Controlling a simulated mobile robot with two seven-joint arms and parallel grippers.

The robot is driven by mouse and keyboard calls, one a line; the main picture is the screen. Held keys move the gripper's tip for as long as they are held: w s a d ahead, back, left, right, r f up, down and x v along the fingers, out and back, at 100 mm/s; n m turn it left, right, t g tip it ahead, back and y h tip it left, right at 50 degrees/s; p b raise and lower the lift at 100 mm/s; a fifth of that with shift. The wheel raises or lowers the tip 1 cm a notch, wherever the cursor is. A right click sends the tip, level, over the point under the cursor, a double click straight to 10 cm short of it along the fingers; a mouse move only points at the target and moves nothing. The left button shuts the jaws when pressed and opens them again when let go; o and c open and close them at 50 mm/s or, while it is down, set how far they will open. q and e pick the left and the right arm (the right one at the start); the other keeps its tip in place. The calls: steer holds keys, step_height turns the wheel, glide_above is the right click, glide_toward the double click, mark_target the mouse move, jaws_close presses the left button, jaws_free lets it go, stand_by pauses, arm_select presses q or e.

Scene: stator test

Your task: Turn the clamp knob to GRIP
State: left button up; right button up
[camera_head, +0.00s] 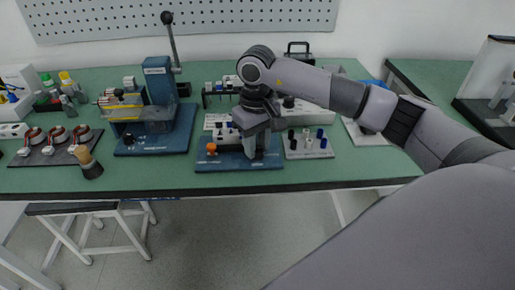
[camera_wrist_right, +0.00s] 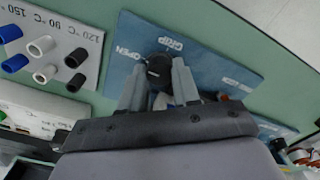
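The black clamp knob (camera_wrist_right: 160,72) is on a blue base plate (camera_wrist_right: 222,62) between the printed words OPEN, at its left, and GRIP, above it. The two fingers of my right gripper (camera_wrist_right: 162,75) stand on either side of the knob and appear to touch it. I cannot tell which word the knob points to. In the head view my right gripper (camera_head: 259,149) reaches down onto the right part of the blue base (camera_head: 228,165), and the knob is mostly hidden by it. My left gripper is in neither view.
An orange knob (camera_head: 211,149) sits at the left of the same base. A grey tray (camera_head: 310,153) with several small sleeves is just right of it. A blue press with a lever (camera_head: 160,80) stands to the left. The table's front edge is close.

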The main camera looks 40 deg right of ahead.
steer(key=shift+m, duration=1.3)
steer(key=m, duration=0.4)
steer(key=shift+p, duration=0.3)
steer(key=m, duration=0.7)
steer(key=shift+p, duration=0.35)
steer(key=o, duration=0.8)
steer(key=shift+r, duration=0.1)
